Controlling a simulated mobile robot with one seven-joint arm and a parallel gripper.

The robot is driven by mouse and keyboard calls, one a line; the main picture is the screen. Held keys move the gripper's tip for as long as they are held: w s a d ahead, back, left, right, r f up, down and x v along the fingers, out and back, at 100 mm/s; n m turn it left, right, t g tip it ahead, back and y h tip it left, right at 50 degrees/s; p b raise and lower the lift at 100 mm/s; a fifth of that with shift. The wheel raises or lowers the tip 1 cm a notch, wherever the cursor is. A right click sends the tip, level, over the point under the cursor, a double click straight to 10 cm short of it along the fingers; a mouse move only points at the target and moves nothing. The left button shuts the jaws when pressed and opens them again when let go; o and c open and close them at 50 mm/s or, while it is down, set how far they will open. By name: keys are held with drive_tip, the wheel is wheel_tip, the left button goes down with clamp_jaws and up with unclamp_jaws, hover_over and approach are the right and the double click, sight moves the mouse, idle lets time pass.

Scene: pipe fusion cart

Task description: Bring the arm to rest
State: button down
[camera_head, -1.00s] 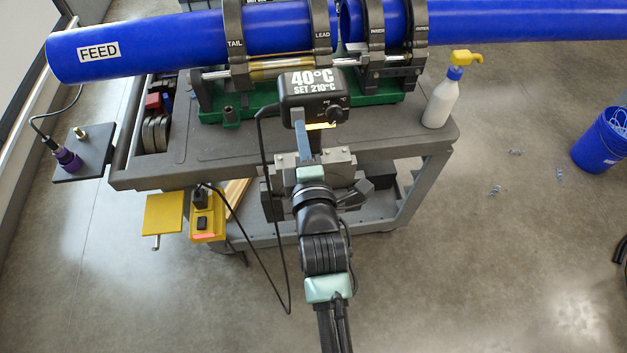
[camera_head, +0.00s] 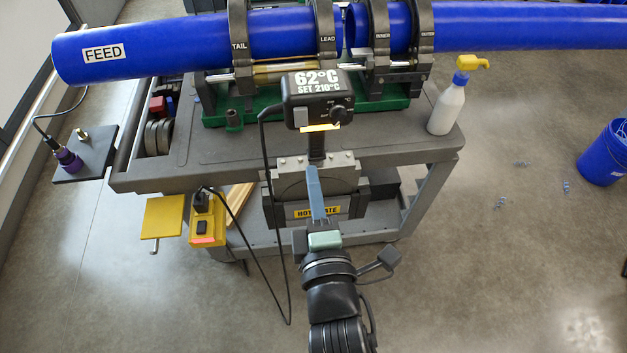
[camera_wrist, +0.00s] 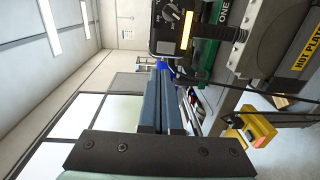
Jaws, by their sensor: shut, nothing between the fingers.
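My gripper (camera_head: 313,172) is shut and empty. In the head view its blue-grey fingers point up, in front of the hot plate holder on the cart's near side. In the wrist view the fingers of my gripper (camera_wrist: 163,78) lie side by side, with nothing held. The heater control box (camera_head: 318,98) reads 62°C, set 210°C, and sits above the hot plate holder (camera_head: 317,211). The control box also shows at the top of the wrist view (camera_wrist: 176,22). Whether the fingers touch anything cannot be told; no contact shows.
The grey cart (camera_head: 270,155) carries a green fusion machine with blue pipes (camera_head: 190,42) and a spray bottle (camera_head: 446,108). A yellow switch box (camera_head: 208,222) hangs on its near side, and a black cable droops there. A blue bucket (camera_head: 603,150) stands right.

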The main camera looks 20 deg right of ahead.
drive_tip(key=w+a+r+m+t, duration=0.2)
drive_tip(key=r+m, duration=0.1)
drive_tip(key=r, duration=0.5)
drive_tip(key=w+a+r+m+t+y, duration=0.1)
drive_tip(key=w+a+r+m, duration=0.1)
drive_tip(key=r, duration=0.6)
drive_tip(key=w+a+r+m+t, duration=0.2)
drive_tip(key=r+m, duration=0.1)
drive_tip(key=r, duration=0.5)
drive_tip(key=s+a+r+m+t+y, duration=0.1)
drive_tip(key=s+a+r+m+t, duration=0.1)
drive_tip(key=r, duration=0.5)
drive_tip(key=s+a+r+m+t+y, duration=0.1)
drive_tip(key=s+r, duration=0.3)
drive_tip(key=r, duration=0.4)
drive_tip(key=s+a+r+m+t+y, duration=0.1)
drive_tip(key=s+a+r+m+t, duration=0.1)
drive_tip(key=r, duration=0.6)
drive_tip(key=shift+s+a+m+t+y, duration=0.4)
drive_tip(key=shift+s+a+m, duration=0.15)
drive_tip(key=shift+a+m, duration=0.45)
